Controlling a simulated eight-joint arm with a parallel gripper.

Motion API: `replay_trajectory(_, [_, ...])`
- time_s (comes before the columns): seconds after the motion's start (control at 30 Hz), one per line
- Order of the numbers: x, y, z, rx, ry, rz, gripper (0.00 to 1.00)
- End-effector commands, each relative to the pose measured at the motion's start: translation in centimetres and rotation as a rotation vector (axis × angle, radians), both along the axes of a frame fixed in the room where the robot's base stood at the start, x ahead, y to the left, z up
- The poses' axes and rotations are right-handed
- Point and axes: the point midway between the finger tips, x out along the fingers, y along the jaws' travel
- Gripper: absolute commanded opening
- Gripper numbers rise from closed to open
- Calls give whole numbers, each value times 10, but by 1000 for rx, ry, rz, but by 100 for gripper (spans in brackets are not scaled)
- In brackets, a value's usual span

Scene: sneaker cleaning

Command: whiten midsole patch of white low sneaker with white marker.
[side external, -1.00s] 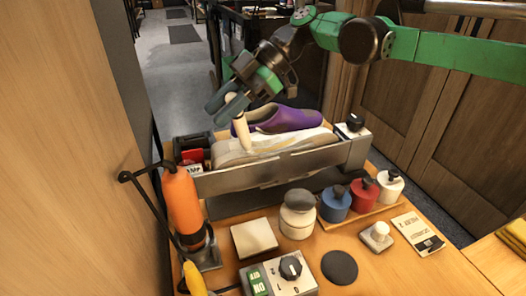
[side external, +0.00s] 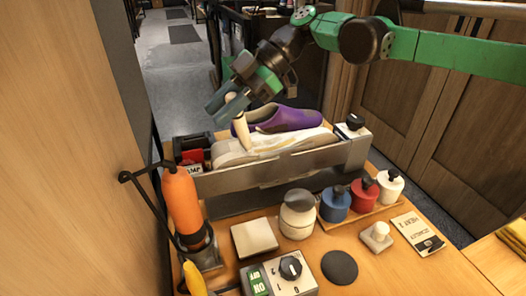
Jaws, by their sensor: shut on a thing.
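My gripper (side external: 229,102) is shut on a white marker (side external: 241,130), which it holds tilted with the lower end down at the sneaker. The white low sneaker (side external: 285,142) lies lengthwise in a grey metal holder (side external: 268,172), its sole side partly hidden by the holder's front wall. The marker's tip is at the left part of the sneaker; I cannot tell whether it touches. The midsole patch is too small to make out.
A purple shoe (side external: 285,118) lies behind the white one. An orange tool (side external: 180,205) stands at left. In front are a jar (side external: 297,214), blue (side external: 335,205), red (side external: 363,195) and white (side external: 389,187) bottles, a pale block (side external: 254,238), a control box (side external: 281,275) and a black disc (side external: 339,267).

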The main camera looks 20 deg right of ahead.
Motion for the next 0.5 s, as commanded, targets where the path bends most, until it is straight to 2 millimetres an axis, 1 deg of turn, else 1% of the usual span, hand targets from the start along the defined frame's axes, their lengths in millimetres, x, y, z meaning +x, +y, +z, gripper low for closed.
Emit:
replay_trajectory(0.17, [0, -12, 0, -2, 1, -2, 0])
replay_trajectory(0.33, [0, -7, 0, -2, 1, 1, 0])
replay_trajectory(0.5, [0, 4, 0, -2, 1, 1, 0])
